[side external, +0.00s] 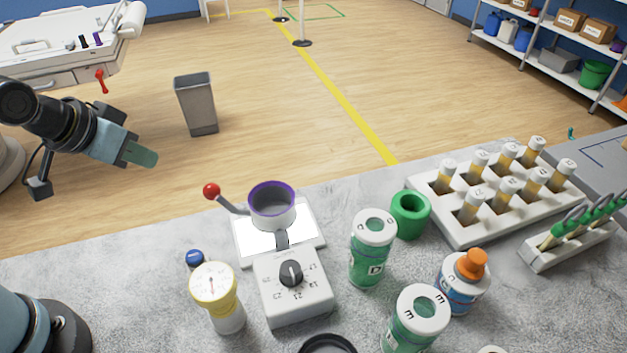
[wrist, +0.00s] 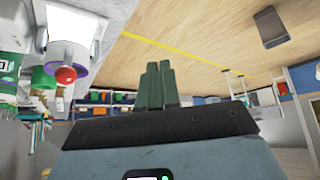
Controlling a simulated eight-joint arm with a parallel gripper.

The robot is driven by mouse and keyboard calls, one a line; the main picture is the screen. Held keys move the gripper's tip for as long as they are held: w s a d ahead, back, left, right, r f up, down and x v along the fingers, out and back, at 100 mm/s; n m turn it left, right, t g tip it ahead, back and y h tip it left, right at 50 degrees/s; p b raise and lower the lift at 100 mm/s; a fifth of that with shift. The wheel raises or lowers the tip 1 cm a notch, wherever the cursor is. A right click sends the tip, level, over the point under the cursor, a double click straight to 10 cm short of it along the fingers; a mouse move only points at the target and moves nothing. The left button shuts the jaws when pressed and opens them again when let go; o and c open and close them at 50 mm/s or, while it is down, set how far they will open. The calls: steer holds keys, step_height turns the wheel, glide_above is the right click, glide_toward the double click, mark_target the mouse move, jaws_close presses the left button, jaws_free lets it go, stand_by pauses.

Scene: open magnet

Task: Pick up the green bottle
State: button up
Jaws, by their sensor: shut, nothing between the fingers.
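Two bottles with green bodies and white lids stand upright on the grey counter in the side external view. One, marked D (side external: 368,262), is near the middle, and the other, marked E (side external: 408,338), is nearer the front and partly cut off. I cannot tell which one the task means. A green hollow cylinder (side external: 409,216) stands behind the D bottle. My gripper (side external: 150,157) is at the left, over the floor beyond the counter, well away from the bottles. Its green fingers are together and empty in the wrist view (wrist: 157,86).
A dial device with a cup (side external: 297,300) and a red-knobbed lever (side external: 212,190) stands left of the D bottle. An orange-capped bottle (side external: 463,297), a tube rack (side external: 470,230) and a pipette stand (side external: 570,247) are to the right.

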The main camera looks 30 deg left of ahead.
steer(key=o, duration=1.6)
steer(key=m+t+h, duration=0.2)
steer(key=m+h, duration=0.8)
glide_toward(370, 225)
steer(key=x, duration=0.4)
steer(key=shift+w+d+f, duration=0.1)
steer(key=shift+w+d, duration=0.05)
steer(key=shift+w, duration=0.05)
steer(key=shift+x, duration=2.3)
